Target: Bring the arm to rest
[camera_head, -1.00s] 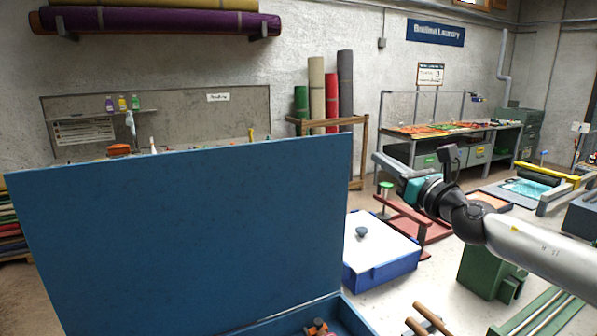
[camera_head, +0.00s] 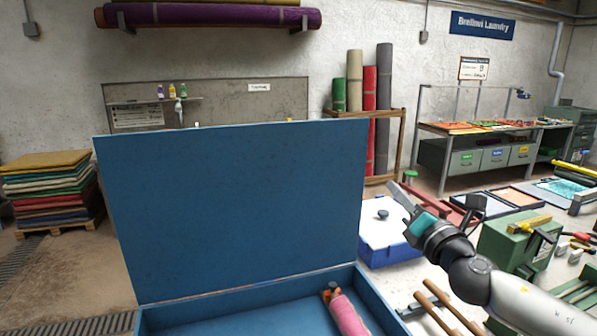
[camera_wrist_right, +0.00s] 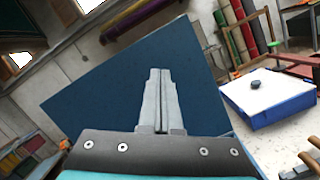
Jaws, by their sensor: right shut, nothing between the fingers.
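My right gripper (camera_head: 397,192) shows in the head view at the end of my right arm, which comes in from the lower right. Its fingers point up and to the left, just right of the raised blue lid. In the right wrist view the fingers (camera_wrist_right: 161,100) are pressed together with nothing between them. The raised blue lid (camera_head: 235,210) stands behind the fingers in that view, apart from them as far as I can tell. My left gripper is not in view.
The open blue box (camera_head: 215,315) holds a pink roll (camera_head: 347,315). A blue box with a white top (camera_head: 388,235) stands behind my right gripper. Wooden handles (camera_head: 440,305) and a green machine (camera_head: 510,245) are near my right arm. A rug stack (camera_head: 50,195) stands left.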

